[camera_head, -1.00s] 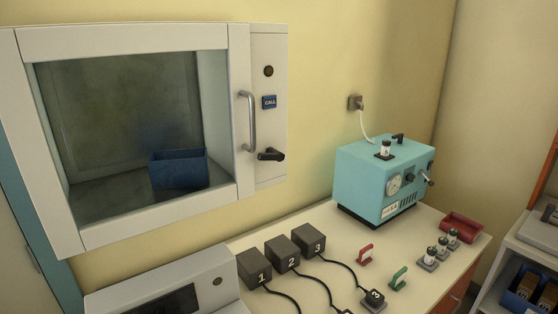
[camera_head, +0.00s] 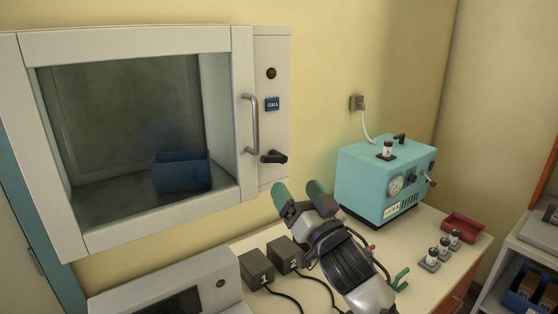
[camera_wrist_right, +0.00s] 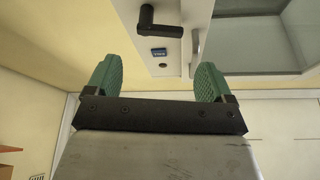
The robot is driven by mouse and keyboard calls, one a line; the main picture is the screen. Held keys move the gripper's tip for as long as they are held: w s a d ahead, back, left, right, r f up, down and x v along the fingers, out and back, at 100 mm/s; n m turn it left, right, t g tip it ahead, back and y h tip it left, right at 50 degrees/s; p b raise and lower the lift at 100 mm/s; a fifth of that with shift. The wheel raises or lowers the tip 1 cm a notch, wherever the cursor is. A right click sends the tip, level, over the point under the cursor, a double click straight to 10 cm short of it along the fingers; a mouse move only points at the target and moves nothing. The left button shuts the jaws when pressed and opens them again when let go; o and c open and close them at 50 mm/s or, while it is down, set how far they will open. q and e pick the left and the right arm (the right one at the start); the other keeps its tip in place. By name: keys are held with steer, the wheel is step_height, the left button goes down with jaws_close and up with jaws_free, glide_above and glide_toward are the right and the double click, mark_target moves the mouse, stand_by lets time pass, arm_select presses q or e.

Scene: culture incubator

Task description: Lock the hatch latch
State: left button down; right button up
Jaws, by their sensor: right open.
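The black hatch latch handle (camera_head: 273,157) sits on the white panel right of the hatch door, below the blue CALL button, and points right. In the right wrist view the latch (camera_wrist_right: 158,22) shows above the gap between my fingers. The hatch (camera_head: 130,130) has a glass front and a grey bar handle (camera_head: 251,124); its door looks shut. My right gripper (camera_head: 298,190), with green finger pads, is open and empty, below and slightly right of the latch and apart from it. The open fingers also show in the right wrist view (camera_wrist_right: 158,82). My left gripper is out of view.
A blue bin (camera_head: 181,171) is behind the hatch glass. A teal machine (camera_head: 385,180) stands on the counter to the right. Numbered black boxes (camera_head: 257,268), vials (camera_head: 443,246) and a red tray (camera_head: 465,227) are on the counter below.

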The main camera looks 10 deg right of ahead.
mark_target(276, 160)
steer(key=p+x, duration=0.2)
steer(key=x, duration=0.6)
steer(key=shift+w, duration=0.25)
